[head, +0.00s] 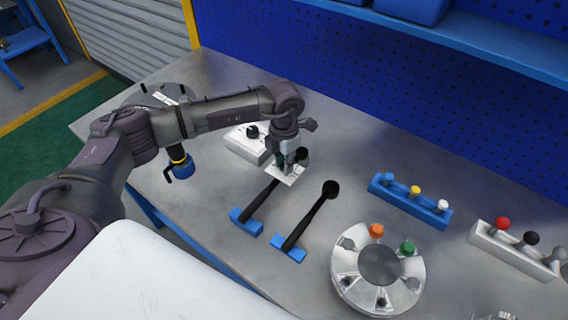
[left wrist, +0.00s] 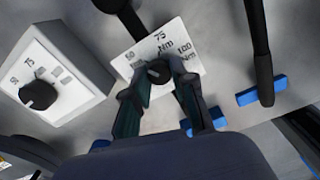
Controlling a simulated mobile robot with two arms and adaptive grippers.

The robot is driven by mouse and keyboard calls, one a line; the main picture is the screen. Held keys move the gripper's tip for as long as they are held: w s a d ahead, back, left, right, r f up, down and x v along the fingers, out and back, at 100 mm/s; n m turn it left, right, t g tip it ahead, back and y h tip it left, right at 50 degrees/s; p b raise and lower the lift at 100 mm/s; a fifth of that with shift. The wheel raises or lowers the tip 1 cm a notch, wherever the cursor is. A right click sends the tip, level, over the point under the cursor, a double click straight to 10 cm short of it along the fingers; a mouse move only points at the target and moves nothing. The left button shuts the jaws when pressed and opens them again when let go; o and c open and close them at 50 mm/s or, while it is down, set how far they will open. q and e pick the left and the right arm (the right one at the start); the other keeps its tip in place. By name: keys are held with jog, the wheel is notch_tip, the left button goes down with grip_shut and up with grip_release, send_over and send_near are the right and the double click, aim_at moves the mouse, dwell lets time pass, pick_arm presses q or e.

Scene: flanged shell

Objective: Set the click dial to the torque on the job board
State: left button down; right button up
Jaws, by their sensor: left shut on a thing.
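A white dial plate (left wrist: 163,50) marked 50, 75 and 100 Nm lies by the black wrench (head: 259,201) on the left; in the head view the plate (head: 286,176) shows under my gripper. My left gripper (head: 288,168) is above it, with its two fingers (left wrist: 160,90) shut on the small black dial knob (left wrist: 158,71). The 75 mark stands beyond the knob, 50 to its left and 100 to its right. I cannot tell which mark the knob points at. My right gripper and a job board are not in view.
A white box (left wrist: 58,72) with another black knob and a scale stands left of the plate. A second black wrench (head: 313,215) lies to the right. A round metal flange (head: 342,279) with orange and green caps, a blue rack (head: 405,201) and a white rack (head: 512,252) stand farther right.

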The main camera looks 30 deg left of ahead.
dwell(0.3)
pick_arm(q)
jog(key=c, duration=0.9)
grip_release()
jog(key=shift+c, duration=0.2)
notch_tip(320, 180, up, 12)
